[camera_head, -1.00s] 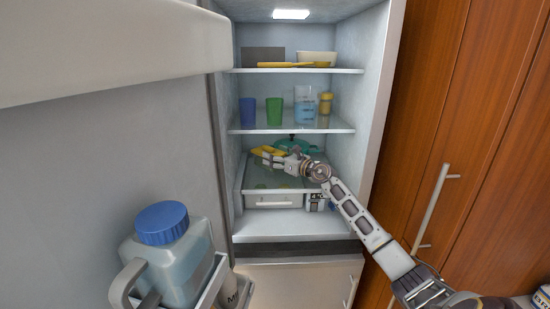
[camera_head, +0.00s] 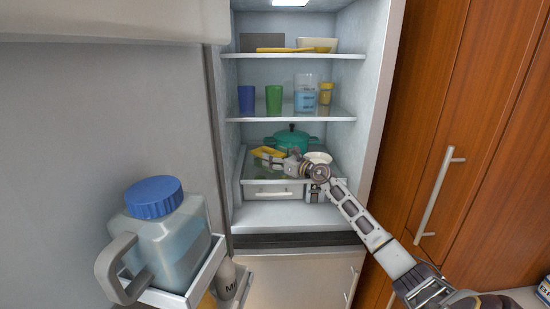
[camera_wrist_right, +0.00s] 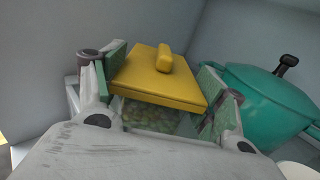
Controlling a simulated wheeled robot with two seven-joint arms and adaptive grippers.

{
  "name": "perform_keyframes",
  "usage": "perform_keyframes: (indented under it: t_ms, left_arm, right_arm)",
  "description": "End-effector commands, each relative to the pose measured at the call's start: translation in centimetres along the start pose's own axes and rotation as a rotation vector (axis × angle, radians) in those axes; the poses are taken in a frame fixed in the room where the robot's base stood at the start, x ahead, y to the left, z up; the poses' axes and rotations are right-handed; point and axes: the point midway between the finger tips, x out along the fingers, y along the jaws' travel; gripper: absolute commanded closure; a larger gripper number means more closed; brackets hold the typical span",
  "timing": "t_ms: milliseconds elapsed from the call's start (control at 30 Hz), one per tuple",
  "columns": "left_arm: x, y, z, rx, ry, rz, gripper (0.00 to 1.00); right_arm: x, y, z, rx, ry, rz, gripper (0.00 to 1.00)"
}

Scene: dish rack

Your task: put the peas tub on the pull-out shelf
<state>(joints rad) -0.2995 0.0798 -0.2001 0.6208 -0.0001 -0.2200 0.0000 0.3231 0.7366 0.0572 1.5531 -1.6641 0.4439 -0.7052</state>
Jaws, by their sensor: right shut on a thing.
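The peas tub, a clear box with green peas and a yellow lid (camera_wrist_right: 160,77), is between the fingers of my right gripper (camera_wrist_right: 160,95) in the right wrist view. The gripper is shut on it. In the head view the tub's yellow lid (camera_head: 268,153) shows at the left of the pull-out shelf (camera_head: 250,180), with my right gripper (camera_head: 275,158) at it. The wrist view is too close to tell whether the tub touches the shelf. My left gripper is not in view.
A teal pot (camera_head: 292,139) stands behind the gripper, close to its right in the wrist view (camera_wrist_right: 262,100). A white bowl (camera_head: 319,158) is beside my arm. Cups stand on the shelf above. A blue-capped jug (camera_head: 160,235) sits in the door rack at lower left.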

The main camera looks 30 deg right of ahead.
Motion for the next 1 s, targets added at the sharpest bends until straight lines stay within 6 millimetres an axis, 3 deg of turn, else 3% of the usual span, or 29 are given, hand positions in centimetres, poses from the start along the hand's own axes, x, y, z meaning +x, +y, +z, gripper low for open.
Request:
perform_keyframes:
  t_ms: [1000]
  left_arm:
    - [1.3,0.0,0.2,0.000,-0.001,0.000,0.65]
  right_arm:
    - [0.0,0.0,-1.4,0.000,-0.003,0.000,0.59]
